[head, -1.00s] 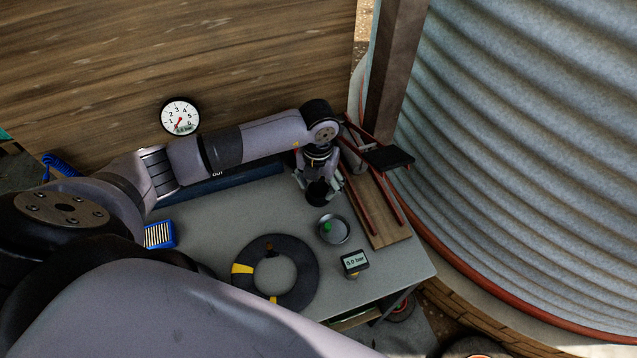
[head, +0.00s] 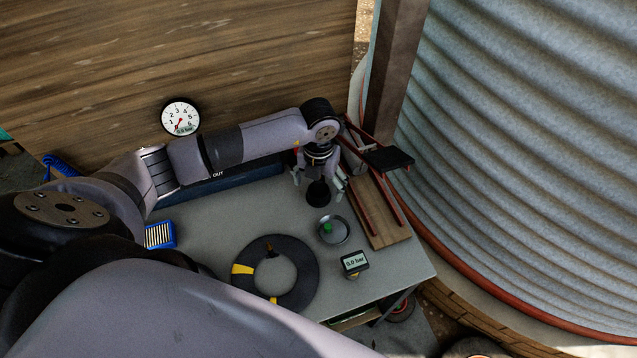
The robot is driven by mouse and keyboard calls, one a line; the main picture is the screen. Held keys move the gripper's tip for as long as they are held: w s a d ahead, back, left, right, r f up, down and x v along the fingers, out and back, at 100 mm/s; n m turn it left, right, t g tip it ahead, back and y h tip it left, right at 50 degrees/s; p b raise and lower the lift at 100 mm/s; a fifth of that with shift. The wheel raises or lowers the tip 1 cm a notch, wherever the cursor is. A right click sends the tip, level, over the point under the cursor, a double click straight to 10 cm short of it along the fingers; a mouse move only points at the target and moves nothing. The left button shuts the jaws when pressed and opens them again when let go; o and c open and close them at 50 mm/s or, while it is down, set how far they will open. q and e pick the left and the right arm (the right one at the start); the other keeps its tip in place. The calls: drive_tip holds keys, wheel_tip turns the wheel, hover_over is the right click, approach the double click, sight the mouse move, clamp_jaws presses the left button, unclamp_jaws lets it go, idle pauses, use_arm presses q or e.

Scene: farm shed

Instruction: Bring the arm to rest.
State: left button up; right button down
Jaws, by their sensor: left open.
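My left arm reaches in from the left across the grey table (head: 215,225). My left gripper (head: 318,183) points down near the table's back right part. Its fingers are open and spread to either side of a small black object (head: 318,192), with a gap showing on both sides. The object seems to stand on the table, and its top is partly hidden by the gripper. My right gripper is out of view.
A black ring with yellow marks (head: 243,269), a round dish with a green piece (head: 341,230) and a small display (head: 355,262) lie in front. A red-railed rack (head: 388,232) stands close right. A dial gauge (head: 180,117) is on the wooden wall behind.

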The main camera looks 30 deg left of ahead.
use_arm(q)
drive_tip(key=shift+r+p, duration=2.7)
drive_tip(key=shift+r, duration=1.25)
drive_tip(key=shift+s+f, duration=0.1)
